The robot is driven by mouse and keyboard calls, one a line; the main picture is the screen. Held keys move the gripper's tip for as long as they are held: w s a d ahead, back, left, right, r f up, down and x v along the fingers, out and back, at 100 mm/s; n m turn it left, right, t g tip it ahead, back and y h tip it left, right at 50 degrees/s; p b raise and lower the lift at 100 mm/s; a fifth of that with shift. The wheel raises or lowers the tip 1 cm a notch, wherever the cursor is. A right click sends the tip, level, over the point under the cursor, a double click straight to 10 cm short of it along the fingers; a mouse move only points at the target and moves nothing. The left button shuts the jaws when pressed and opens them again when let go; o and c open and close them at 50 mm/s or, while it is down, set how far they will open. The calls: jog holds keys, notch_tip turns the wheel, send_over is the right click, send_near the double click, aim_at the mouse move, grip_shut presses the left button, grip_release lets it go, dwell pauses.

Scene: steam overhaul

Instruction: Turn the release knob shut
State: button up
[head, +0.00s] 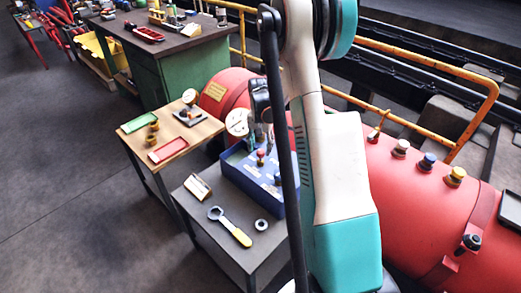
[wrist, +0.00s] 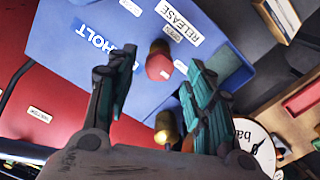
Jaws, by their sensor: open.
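The blue box (head: 236,178) stands on a grey table in the head view. The wrist view shows its blue face (wrist: 62,45) with the words RELEASE and HOLT. A red knob (wrist: 158,66) sits beside the RELEASE label (wrist: 181,22); it also shows in the head view (head: 261,153). My gripper (wrist: 162,82) is open, its teal-padded fingers on either side of the knob in the picture. Whether they touch it, I cannot tell. A brass-coloured knob (wrist: 166,124) lies lower, between the fingers in the picture. In the head view my arm hides part of the box.
A round gauge (wrist: 254,146) is close to the right finger. A yellow-handled wrench (head: 232,228), a ring (head: 261,224) and a small sign (head: 197,187) lie on the grey table. A red cylinder (head: 400,200) with coloured caps runs behind my arm. Open floor lies left.

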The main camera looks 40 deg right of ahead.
aim_at(260, 151)
notch_tip(260, 151, up, 10)
jog(key=shift+f, duration=0.2)
dwell(0.3)
jog(key=s+a+r+n+t+p, duration=0.1)
jog(key=s+a+r+n+t, duration=0.2)
jog(key=a+r, duration=0.7)
jog(key=s+a+r+n+t+p, duration=0.1)
jog(key=s+a+r+n+t, duration=0.3)
jog(key=a+r, duration=0.65)
jog(key=s+a+f+n+b, duration=0.1)
jog(key=s+a+f+n, duration=0.1)
jog(key=s+a, duration=0.2)
jog(key=s+a+f+n+b, duration=0.1)
jog(key=s+a+f+n, duration=0.1)
jog(key=s, duration=0.8)
jog(key=shift+s+a+f, duration=0.4)
jog(key=shift+a+f, duration=0.15)
jog(key=shift+a, duration=0.4)
